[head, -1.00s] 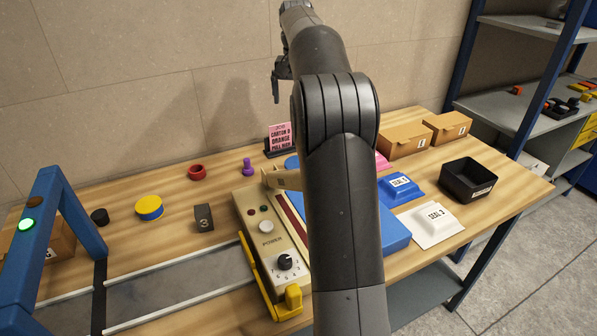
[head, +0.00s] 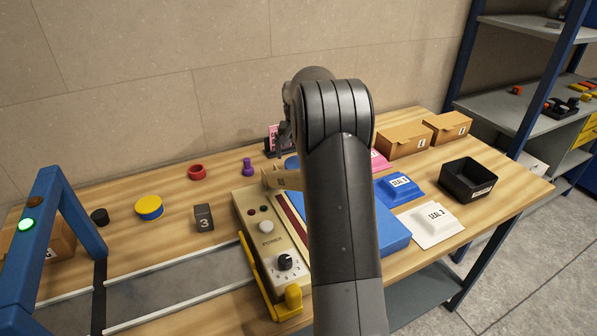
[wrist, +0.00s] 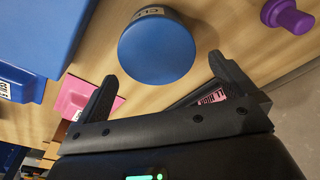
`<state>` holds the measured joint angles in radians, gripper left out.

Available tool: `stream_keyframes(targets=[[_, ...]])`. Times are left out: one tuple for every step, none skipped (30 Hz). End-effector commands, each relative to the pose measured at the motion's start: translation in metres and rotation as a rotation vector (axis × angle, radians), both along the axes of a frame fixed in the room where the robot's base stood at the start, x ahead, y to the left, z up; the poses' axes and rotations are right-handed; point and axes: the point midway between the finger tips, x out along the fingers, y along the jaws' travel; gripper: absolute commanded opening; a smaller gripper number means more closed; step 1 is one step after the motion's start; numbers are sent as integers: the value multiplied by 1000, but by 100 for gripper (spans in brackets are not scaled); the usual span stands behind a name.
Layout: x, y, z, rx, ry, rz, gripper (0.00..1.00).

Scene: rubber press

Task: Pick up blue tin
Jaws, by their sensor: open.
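The blue tin (wrist: 157,45) is a round blue cylinder with a white label on its side, standing on the wooden bench. In the wrist view it lies just ahead of my gripper (wrist: 162,68), between the lines of the two fingers. The fingers are spread wide and nothing is held between them. In the head view only a sliver of the tin (head: 291,162) shows, left of my arm. My arm hides the rest of it and most of my gripper.
A purple knobbed piece (wrist: 287,16) stands right of the tin. A pink job card (wrist: 214,97) is near the right finger, and a pink seal block (wrist: 75,97) is on the left. A large blue block (wrist: 35,45) and the power control box (head: 268,238) are close by.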

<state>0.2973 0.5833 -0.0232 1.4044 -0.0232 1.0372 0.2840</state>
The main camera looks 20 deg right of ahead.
Motion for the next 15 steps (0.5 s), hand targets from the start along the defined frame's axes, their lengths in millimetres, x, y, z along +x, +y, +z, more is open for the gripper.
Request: stream_keyframes(targets=[[-1,1,-5,1,2,0,100],[-2,1,-8,0,2,0,100],[-4,2,-14,1,4,0,100],[-5,3,-19,1,3,0,100],[-7,4,-24,1,4,1,100],[-8,5,-31,1,4,1,100],[-8,5,-35,1,4,1,100],[-7,4,-39,1,4,1,100],[-6,4,-44,2,3,1,100],[-6,3,-46,1,2,1,100],[-6,3,-48,0,1,1,100],[-6,3,-50,0,1,1,100],[-5,3,-51,0,1,1,100],[-5,3,-52,1,1,0,100],[-5,3,-52,1,1,0,100]])
